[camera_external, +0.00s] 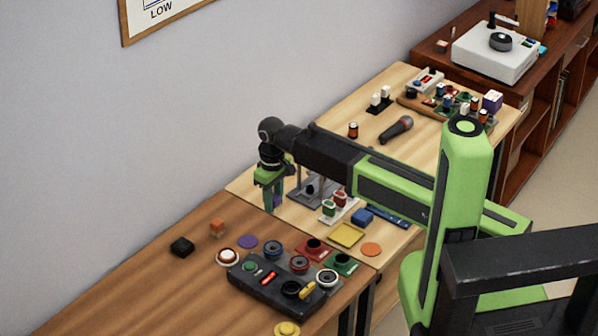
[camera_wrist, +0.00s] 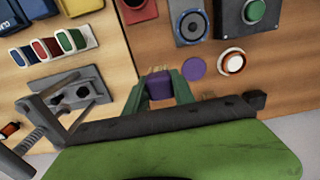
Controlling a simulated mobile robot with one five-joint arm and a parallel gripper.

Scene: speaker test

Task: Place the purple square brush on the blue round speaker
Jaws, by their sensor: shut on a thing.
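My gripper (camera_external: 272,205) is shut on the purple square brush, held above the wooden tables near the seam between them. In the wrist view the brush (camera_wrist: 160,88) is a purple block between my green fingers, with a paler strip at its far end. In the external view only a sliver of purple shows by the fingers. The blue round speaker (camera_external: 273,249) is on the nearer, darker table, below my gripper in the picture. In the wrist view the speaker (camera_wrist: 191,25) has a dark round cone on a grey-blue square body, beyond the brush and to its right. The brush is apart from it.
A dark control box (camera_external: 268,287) and a red square piece (camera_external: 314,249) are close by. A grey metal fixture (camera_external: 308,191) stands behind my gripper.

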